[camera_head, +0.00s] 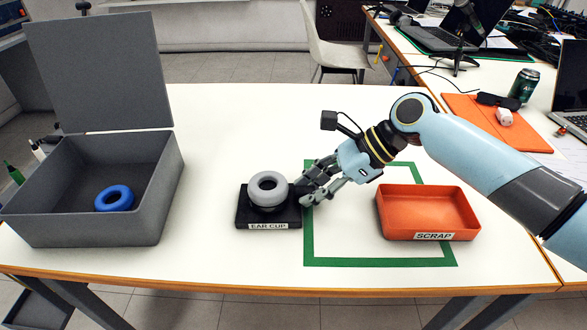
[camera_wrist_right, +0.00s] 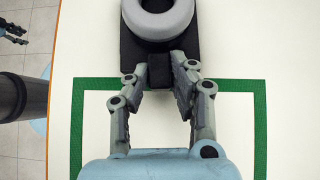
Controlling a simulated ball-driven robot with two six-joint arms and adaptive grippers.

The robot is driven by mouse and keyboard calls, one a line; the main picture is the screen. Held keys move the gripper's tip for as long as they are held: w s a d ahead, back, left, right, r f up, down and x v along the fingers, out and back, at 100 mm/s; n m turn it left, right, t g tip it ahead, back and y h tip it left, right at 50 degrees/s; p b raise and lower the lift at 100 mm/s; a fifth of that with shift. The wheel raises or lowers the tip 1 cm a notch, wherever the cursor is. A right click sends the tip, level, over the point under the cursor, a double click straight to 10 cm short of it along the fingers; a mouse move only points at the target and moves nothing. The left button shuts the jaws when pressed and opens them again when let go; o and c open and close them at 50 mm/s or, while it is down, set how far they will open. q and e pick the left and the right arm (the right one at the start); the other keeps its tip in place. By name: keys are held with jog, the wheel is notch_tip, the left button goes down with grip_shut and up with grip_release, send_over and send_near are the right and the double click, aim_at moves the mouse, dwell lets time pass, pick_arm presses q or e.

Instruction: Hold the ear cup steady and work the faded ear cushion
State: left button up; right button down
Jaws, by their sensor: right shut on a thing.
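The faded grey ear cushion (camera_head: 252,189) is a ring lying on top of the black ear cup (camera_head: 244,213), which carries an "EAR CUP" label. The cushion also shows at the top of the right wrist view (camera_wrist_right: 158,32). My right gripper (camera_head: 303,193) reaches in from the right, low at the cup's right side. In the right wrist view its fingers (camera_wrist_right: 160,75) are shut on a black block at the near end of the ear cup. My left gripper (camera_wrist_right: 12,32) shows only small at the left edge of that view, away from the cup. Its jaws are unclear.
A blue ring cushion (camera_head: 115,199) lies in the open grey box (camera_head: 160,203) at left. An orange tray labelled "SCRAP" (camera_head: 428,237) stands right of the gripper, partly inside a green taped outline (camera_head: 380,262). The white table (camera_head: 215,130) is clear between box and cup.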

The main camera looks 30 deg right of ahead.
jog(key=shift+s+f, duration=0.1)
jog(key=c, duration=1.1)
grip_release()
jog(key=shift+o, duration=0.2)
jog(key=v, duration=1.2)
